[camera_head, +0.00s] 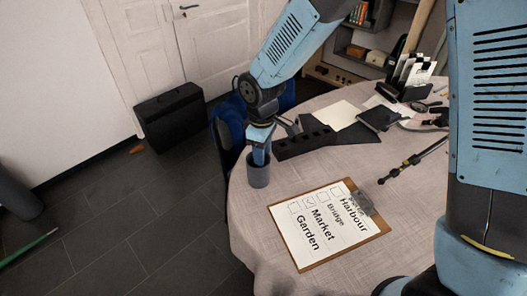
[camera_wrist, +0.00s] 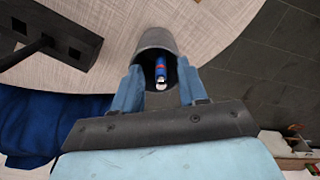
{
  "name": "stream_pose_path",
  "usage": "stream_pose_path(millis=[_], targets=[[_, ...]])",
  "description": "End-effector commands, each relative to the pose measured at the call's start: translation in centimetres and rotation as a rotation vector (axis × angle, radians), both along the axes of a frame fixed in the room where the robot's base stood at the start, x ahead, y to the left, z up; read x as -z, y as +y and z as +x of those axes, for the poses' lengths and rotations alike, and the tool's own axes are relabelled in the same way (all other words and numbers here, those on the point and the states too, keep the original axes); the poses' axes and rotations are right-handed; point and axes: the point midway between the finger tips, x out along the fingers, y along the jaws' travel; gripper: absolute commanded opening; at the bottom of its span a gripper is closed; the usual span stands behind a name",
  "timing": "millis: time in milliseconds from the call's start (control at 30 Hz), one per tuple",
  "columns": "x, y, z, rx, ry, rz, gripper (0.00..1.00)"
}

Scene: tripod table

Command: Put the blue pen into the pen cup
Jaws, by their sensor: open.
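The pen cup (camera_head: 258,178) is a dark grey cylinder standing upright near the left edge of the round table. In the wrist view, I look towards the mouth of the pen cup (camera_wrist: 155,38). The blue pen (camera_wrist: 161,67) is inside it, with a small red mark and a pale end showing; the rest of it is hidden in the cup. My gripper (camera_head: 258,154) points down at the cup's mouth. In the wrist view, the two blue fingers of my gripper (camera_wrist: 160,78) are apart, with nothing held between them.
A clipboard (camera_head: 383,231) with a printed list lies in front of the cup. A black block with holes (camera_head: 303,143) stands right behind it. A black pole-like item (camera_head: 415,163), papers and a document holder (camera_head: 412,75) are further right. The table edge (camera_head: 229,205) is close on the left.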

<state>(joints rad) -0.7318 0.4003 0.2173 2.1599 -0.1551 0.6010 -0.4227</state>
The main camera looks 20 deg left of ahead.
Motion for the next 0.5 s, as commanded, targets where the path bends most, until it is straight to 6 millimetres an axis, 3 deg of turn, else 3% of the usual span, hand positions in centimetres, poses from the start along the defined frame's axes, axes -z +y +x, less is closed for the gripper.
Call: stream_pose_path(millis=[267,500], targets=[[-1.1,0.0,0.1,0.002,-0.002,0.003,0.42],[-5.4,0.1,0.0,0.001,-0.003,0.004,0.42]])
